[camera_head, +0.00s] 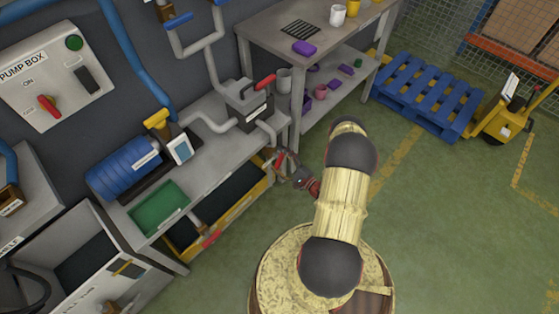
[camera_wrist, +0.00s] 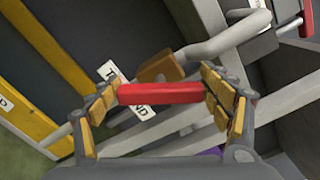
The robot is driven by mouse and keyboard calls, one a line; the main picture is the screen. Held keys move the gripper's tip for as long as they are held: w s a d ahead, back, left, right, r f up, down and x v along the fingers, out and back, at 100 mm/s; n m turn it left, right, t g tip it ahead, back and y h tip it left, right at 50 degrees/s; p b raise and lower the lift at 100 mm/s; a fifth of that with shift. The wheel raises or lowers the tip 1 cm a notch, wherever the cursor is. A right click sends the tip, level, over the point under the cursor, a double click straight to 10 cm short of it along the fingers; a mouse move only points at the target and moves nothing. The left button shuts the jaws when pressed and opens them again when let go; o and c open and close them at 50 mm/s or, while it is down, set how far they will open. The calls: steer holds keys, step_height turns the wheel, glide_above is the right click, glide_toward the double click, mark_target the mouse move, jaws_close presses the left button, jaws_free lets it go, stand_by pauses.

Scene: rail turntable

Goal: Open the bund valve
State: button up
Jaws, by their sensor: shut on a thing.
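A red valve handle (camera_wrist: 160,93) lies crosswise between the padded fingers of my gripper (camera_wrist: 162,97) in the wrist view. The fingers are shut on its two ends. An orange-brown valve body (camera_wrist: 159,68) on a grey pipe sits just behind the handle. A white label (camera_wrist: 112,74) near it is partly covered by the handle; its end reads "ND". In the head view, my gripper (camera_head: 288,168) is low at the bench's front right corner, with the red handle (camera_head: 281,160) small at its tip. My arm hides part of the floor behind it.
A grey bench (camera_head: 203,150) carries a blue motor (camera_head: 122,175) and a box with another red lever (camera_head: 264,82). A green tray (camera_head: 159,208) lies at its left. A second table (camera_head: 262,20) stands behind. Green floor is clear at right, before a blue pallet (camera_head: 425,90).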

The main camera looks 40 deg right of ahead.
steer(key=shift+a+f+n+b, duration=0.1)
steer(key=shift+n+b, duration=0.05)
steer(key=shift+n, duration=0.8)
steer(key=shift+f+n+b, duration=0.1)
steer(key=shift+n+b, duration=0.05)
steer(key=shift+n, duration=0.8)
steer(key=o, duration=1.1)
steer(key=shift+c, duration=0.2)
steer(key=shift+o, duration=0.5)
steer(key=s+d, duration=0.1)
steer(key=s, duration=1.1)
